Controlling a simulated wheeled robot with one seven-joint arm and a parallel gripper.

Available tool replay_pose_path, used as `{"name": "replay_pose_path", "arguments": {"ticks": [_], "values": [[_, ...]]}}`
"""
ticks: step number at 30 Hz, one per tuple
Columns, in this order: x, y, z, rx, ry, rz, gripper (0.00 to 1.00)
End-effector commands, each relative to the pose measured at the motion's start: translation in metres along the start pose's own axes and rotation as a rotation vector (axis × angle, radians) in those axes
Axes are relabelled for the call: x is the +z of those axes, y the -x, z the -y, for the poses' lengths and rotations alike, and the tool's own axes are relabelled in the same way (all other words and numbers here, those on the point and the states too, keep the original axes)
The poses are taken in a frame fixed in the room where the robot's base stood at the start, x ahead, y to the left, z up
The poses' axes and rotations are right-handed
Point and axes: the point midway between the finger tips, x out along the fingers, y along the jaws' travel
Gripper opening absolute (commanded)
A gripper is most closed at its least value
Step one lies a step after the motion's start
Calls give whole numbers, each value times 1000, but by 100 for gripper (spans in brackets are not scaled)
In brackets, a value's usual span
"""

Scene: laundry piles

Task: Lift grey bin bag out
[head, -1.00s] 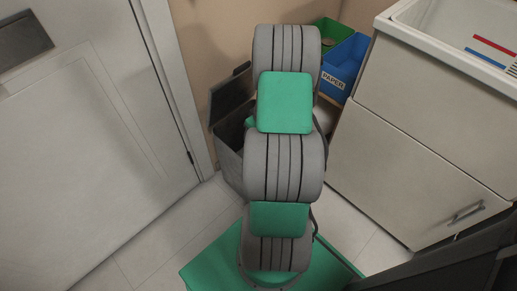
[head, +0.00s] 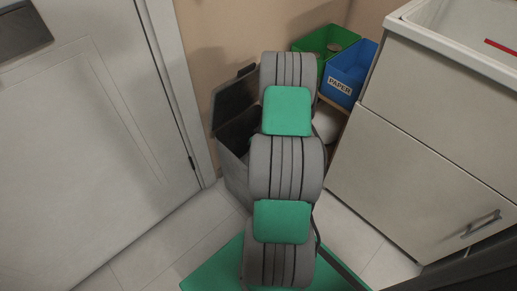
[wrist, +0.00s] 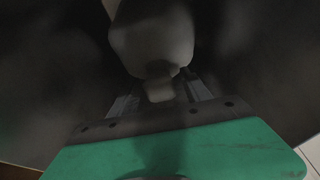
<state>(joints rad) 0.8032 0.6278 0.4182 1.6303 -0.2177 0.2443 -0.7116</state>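In the wrist view, the grey bin bag (wrist: 150,42) is a dim, pale bulge at the top centre, with a narrower neck or knot (wrist: 160,90) pointing towards my gripper (wrist: 160,101). My gripper's two fingers stand apart, one on each side of this neck, with what looks like a gap on both sides. The dark interior of the bin surrounds them. In the head view, the grey bin (head: 236,178) stands in the corner with its dark lid (head: 233,100) raised against the wall. My arm hides much of the bin, my gripper and the bag there.
A green box (head: 310,42) and a blue box marked PAPER (head: 345,83) stand behind, right of my arm. A white cabinet with a sink (head: 430,140) fills the right side. A white door (head: 90,130) is on the left. Bare tiled floor (head: 160,245) shows in front.

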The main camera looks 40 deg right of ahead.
Motion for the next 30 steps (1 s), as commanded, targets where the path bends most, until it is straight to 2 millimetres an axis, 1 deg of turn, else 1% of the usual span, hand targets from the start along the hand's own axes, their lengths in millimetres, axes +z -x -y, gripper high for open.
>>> {"name": "replay_pose_path", "arguments": {"ticks": [1,2,18,20,30], "values": [[0,0,0,0,0,0,51],[0,0,0,0,0,0,48],[0,0,0,-1,0,1,4],[0,0,0,-1,0,1,0],[0,0,0,-1,0,1,0]]}}
